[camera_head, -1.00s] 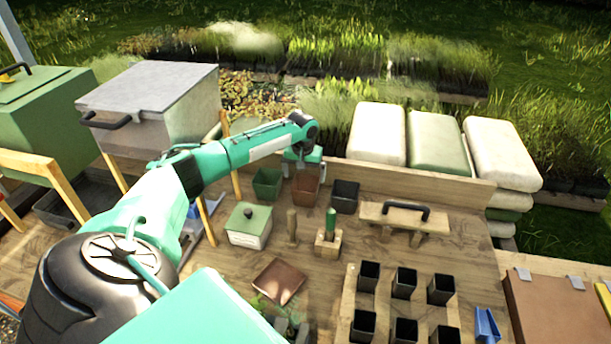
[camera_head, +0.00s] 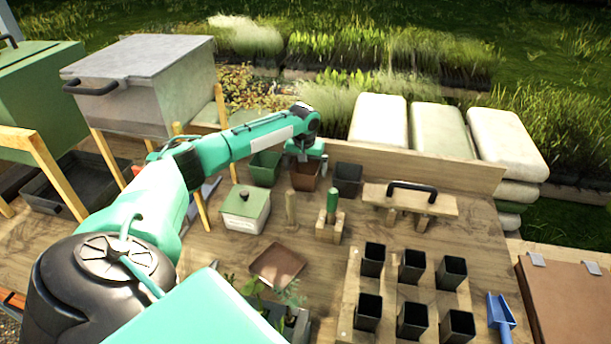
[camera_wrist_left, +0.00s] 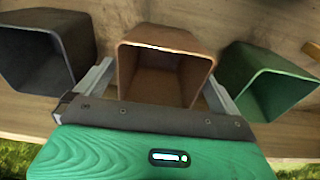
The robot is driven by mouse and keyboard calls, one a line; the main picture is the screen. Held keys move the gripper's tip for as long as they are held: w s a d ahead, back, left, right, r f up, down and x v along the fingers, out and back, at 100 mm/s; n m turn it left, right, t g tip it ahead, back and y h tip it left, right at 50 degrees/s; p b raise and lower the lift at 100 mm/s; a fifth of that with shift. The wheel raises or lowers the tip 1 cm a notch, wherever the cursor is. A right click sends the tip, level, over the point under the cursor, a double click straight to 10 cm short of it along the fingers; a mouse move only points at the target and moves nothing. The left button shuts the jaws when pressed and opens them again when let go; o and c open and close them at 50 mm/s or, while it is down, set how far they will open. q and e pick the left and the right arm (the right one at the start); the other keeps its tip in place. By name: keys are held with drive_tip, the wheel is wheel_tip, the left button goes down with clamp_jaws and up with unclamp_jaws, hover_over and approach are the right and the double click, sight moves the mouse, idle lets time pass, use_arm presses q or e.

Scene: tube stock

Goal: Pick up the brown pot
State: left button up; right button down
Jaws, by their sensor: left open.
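The brown pot (camera_head: 304,179) stands on the wooden bench between a green pot (camera_head: 264,169) and a black pot (camera_head: 347,179). My left gripper (camera_head: 305,165) is over it, with one finger showing at the pot's right side. In the left wrist view the brown pot (camera_wrist_left: 168,50) opens towards the camera, and the open left gripper (camera_wrist_left: 157,88) has a finger on each side of it. The fingers lie in the gaps towards the black pot (camera_wrist_left: 40,55) and the green pot (camera_wrist_left: 270,80). Whether they touch the brown pot cannot be told. My right gripper is not in view.
A wooden board (camera_head: 420,172) backs the pots. Several small black pots (camera_head: 411,266) stand further right.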

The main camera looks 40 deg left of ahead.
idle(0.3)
use_arm(q)
drive_tip(key=shift+f+p, duration=0.25)
drive_tip(key=shift+p, duration=0.15)
idle(0.4)
drive_tip(key=shift+c, duration=0.2)
drive_tip(key=c, duration=0.9)
